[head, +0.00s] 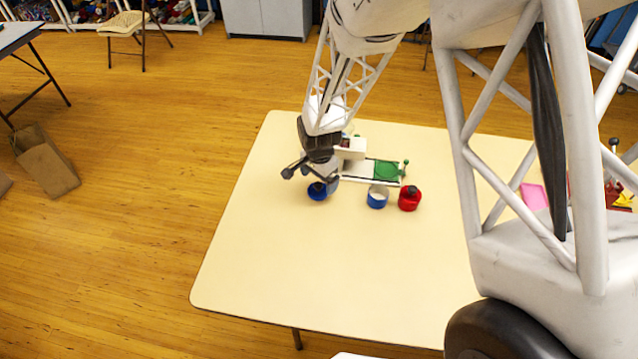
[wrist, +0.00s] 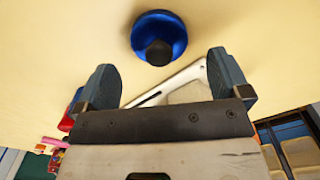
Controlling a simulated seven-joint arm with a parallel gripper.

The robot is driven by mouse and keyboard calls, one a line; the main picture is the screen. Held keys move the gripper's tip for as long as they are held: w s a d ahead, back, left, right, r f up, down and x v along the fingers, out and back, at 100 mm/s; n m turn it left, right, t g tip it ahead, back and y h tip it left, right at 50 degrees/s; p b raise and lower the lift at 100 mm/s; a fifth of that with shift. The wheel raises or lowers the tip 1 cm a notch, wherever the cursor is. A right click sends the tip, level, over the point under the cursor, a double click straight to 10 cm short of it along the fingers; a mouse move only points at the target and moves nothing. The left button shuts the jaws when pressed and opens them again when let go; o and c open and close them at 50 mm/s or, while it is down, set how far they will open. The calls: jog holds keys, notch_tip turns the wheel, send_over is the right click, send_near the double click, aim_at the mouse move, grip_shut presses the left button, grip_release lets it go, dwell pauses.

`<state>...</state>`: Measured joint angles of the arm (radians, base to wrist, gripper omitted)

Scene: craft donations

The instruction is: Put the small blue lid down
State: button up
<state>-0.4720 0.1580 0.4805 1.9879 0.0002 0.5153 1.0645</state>
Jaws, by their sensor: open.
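The small blue lid (wrist: 160,30), a round disc with a black knob, lies on the cream table (head: 270,260). In the head view the lid (head: 317,191) is at the tips of my gripper and partly hidden by it. My gripper (wrist: 163,82) is open, its two fingers wide apart with nothing between them. The lid is beyond the fingertips in the wrist view, apart from both. A blue jar with a white open top (head: 377,197) stands to the right of the lid, without a lid on it.
A red jar with a dark knob (head: 410,198) stands right of the blue jar. A pink item (head: 534,196) lies far right. The front and left of the table are clear.

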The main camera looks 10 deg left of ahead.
aim_at(321, 184)
notch_tip(321, 184, up, 9)
jog(key=shift+f, duration=0.2)
dwell(0.4)
jog(key=shift+d, duration=0.1)
dwell(0.6)
jog(key=s+d+r+n+t, duration=0.1)
jog(key=s+d+r+n, duration=0.1)
jog(key=s+d+r, duration=0.5)
jog(key=s+d+r+n, duration=0.1)
jog(key=s+d+r, duration=0.2)
jog(key=d+r, duration=0.8)
jog(key=s+d+r+n, duration=0.1)
jog(key=s+d+r, duration=0.2)
jog(key=s, duration=0.6)
jog(key=s+d+r+n+t, duration=0.1)
jog(key=s+d+r, duration=0.3)
jog(key=s+d, duration=0.4)
jog(key=shift+s+d+n+t, duration=0.3)
jog(key=shift+s+n, duration=0.15)
jog(key=shift+n, duration=0.35)
